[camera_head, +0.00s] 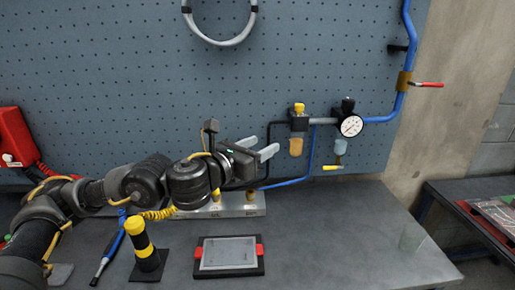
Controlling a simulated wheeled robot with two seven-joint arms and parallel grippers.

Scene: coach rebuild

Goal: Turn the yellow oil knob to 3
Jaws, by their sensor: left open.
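The yellow oil knob (299,107) sits on top of the lubricator, above its amber bowl (296,147), on the pegboard right of centre. Its number marks are too small to read. My left gripper (272,153) reaches in from the left and is open and empty. In the picture its fingers are left of the amber bowl and lower than the knob, apart from both. My right gripper is not in view.
A pressure gauge (351,126) and blue pipe (384,118) adjoin the lubricator. A metal manifold block (240,205) lies below my gripper. A yellow-black post (143,248) and a framed tray (229,272) stand on the bench. The bench's right part is mostly clear.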

